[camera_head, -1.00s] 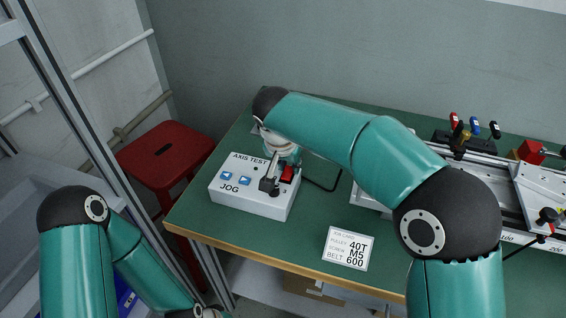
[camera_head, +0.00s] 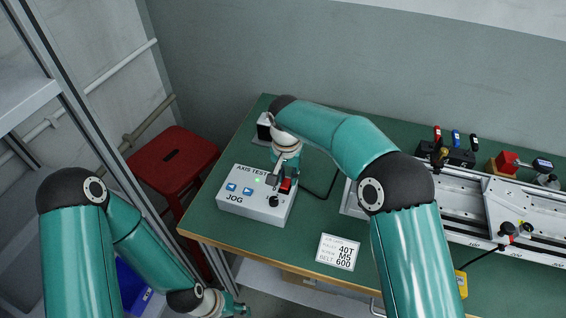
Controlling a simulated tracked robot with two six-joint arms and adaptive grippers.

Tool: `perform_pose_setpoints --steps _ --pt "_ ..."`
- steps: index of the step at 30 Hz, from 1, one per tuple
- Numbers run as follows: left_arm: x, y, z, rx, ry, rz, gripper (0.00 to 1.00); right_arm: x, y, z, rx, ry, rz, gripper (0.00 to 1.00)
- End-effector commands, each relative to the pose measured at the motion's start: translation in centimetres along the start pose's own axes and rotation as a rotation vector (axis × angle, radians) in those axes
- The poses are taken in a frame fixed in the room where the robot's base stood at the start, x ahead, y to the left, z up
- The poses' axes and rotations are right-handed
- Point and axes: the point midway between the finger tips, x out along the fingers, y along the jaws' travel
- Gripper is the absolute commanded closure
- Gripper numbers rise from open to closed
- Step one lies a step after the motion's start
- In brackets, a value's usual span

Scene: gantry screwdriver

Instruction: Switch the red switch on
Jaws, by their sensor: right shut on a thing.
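The red switch (camera_head: 287,185) is on the top right of the white AXIS TEST / JOG box (camera_head: 245,211), partly hidden by my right gripper. My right gripper (camera_head: 278,178) reaches down over the box and is shut at the red switch; its exact grip is hard to see. A small green light (camera_head: 258,180) shows on the box. My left gripper (camera_head: 238,309) is low at the bottom edge, off the table and far from the box, mostly cut off; its jaws cannot be made out.
A black knob (camera_head: 273,201) and two blue arrow buttons (camera_head: 232,188) are on the box. A white job card (camera_head: 339,252) lies in front. A rail gantry (camera_head: 460,205) fills the right of the green table. A red stool (camera_head: 172,160) stands at left.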

Motion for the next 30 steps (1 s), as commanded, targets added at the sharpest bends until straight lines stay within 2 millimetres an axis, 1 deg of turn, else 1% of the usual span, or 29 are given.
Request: perform_pose_setpoints --steps 1,2,12,13,17,18,26,30 --pt "-0.80 0.29 0.02 0.000 0.000 0.000 0.60 -0.70 -0.24 -0.31 0.001 -0.001 -0.010 1.00" --pt "-0.87 0.32 0.02 0.000 0.000 0.000 0.60 -0.63 -0.24 -0.32 0.001 -0.005 -0.011 1.00" --pt "-0.76 0.27 0.03 0.000 -0.001 0.000 0.60 -0.40 -0.33 -0.34 0.000 -0.009 -0.014 1.00" --pt "-0.76 0.27 0.03 0.000 -0.001 0.000 0.60 -0.41 -0.34 -0.35 0.000 -0.009 -0.014 0.76" --pt "-0.76 0.27 0.03 0.000 -0.001 0.000 0.60 -0.36 -0.30 -0.28 0.000 -0.011 -0.012 0.54" --pt "-0.76 0.27 0.02 0.000 -0.001 0.000 0.60 -0.32 -0.28 -0.26 0.000 -0.012 -0.011 0.52" --pt "-0.76 0.27 0.02 0.000 0.000 0.000 0.60 -0.20 -0.18 -0.18 0.000 -0.016 -0.007 0.52" --pt "-0.80 0.29 0.02 0.000 0.000 0.000 0.60 -0.86 -0.19 -0.22 0.000 -0.015 -0.007 0.52"
